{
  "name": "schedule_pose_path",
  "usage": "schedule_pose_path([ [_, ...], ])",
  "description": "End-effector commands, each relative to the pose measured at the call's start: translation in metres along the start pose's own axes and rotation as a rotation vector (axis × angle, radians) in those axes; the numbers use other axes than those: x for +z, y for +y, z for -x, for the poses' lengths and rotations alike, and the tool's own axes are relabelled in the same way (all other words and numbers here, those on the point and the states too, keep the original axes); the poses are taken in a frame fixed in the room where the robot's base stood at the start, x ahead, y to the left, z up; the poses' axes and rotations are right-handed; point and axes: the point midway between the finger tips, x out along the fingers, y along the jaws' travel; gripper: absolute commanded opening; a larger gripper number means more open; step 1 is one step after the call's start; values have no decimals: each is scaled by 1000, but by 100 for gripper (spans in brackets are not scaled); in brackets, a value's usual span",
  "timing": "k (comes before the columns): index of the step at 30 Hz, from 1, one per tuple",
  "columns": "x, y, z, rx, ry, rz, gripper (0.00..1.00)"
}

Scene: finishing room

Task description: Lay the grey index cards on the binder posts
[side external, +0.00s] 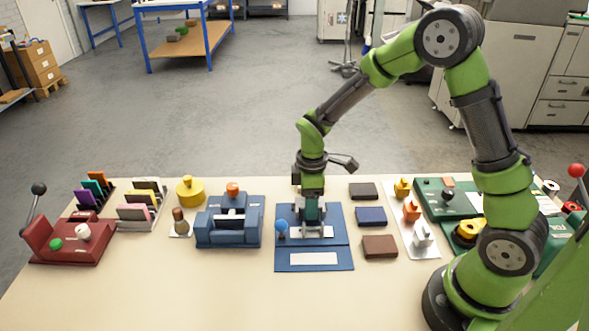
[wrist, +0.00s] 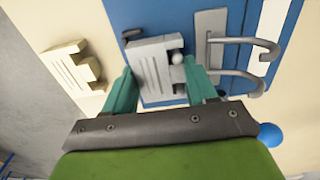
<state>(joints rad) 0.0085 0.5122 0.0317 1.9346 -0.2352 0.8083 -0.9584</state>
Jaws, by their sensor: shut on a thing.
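My gripper (wrist: 159,68) is shut on the grey index cards (wrist: 150,62), a light grey block with grooves and a stepped edge, seen between the two teal fingers in the wrist view. The binder posts (wrist: 240,41) are two curved metal prongs on a grey plate (wrist: 208,25), just right of the cards there. The cards' stepped edge faces the posts, and they appear beside them; their height above the board is unclear. In the side view my gripper (side external: 312,226) points down over the blue board (side external: 340,242) and hides much of the cards and posts.
A cream notched piece (wrist: 75,70) shows left of the board in the wrist view. The front table is clear.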

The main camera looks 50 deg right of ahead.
Motion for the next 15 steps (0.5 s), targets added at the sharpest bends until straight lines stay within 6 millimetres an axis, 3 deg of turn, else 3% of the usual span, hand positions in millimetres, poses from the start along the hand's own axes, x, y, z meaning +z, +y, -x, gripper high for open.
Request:
schedule_pose_path([
  [15, 0, 0, -4, -1, -1, 0, 30],
])
